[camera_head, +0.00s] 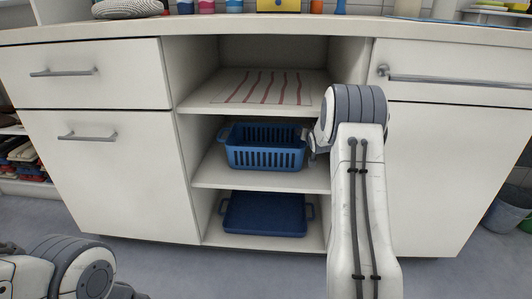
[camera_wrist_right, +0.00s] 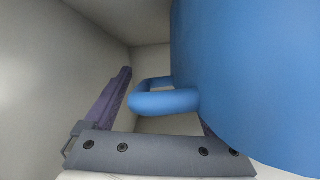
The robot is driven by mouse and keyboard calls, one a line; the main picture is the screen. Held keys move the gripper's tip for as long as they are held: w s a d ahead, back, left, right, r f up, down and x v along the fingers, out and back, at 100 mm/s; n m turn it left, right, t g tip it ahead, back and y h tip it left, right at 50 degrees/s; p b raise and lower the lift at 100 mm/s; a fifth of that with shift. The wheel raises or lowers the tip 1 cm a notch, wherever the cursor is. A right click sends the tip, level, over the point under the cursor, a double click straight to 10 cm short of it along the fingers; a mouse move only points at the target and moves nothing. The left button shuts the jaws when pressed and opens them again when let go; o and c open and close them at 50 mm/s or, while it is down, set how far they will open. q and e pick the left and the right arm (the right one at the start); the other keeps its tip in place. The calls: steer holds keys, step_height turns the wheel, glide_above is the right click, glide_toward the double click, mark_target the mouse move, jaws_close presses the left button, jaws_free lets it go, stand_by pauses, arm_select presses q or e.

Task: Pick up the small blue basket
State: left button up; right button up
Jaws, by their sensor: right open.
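The small blue basket (camera_head: 265,158) stands upright on the middle shelf of the open cabinet bay. It has slotted sides and a loop handle at its end. My right gripper (camera_head: 313,142) is at the basket's right end, mostly hidden behind my wrist in the head view. In the right wrist view, the basket (camera_wrist_right: 245,75) fills the right side and its handle (camera_wrist_right: 165,101) reaches in between the open fingers of the gripper (camera_wrist_right: 165,95). The right finger is mostly hidden behind the handle and basket. Part of my left arm shows at bottom left, but its gripper does not.
A striped cloth (camera_head: 262,87) lies on the shelf above. A dark blue tray with handles (camera_head: 264,216) rests on the bottom shelf. Cabinet walls and shelf boards closely frame the basket. Closed drawers and doors flank the bay.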

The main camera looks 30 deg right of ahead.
jaws_close()
steer(key=shift+r, duration=0.25)
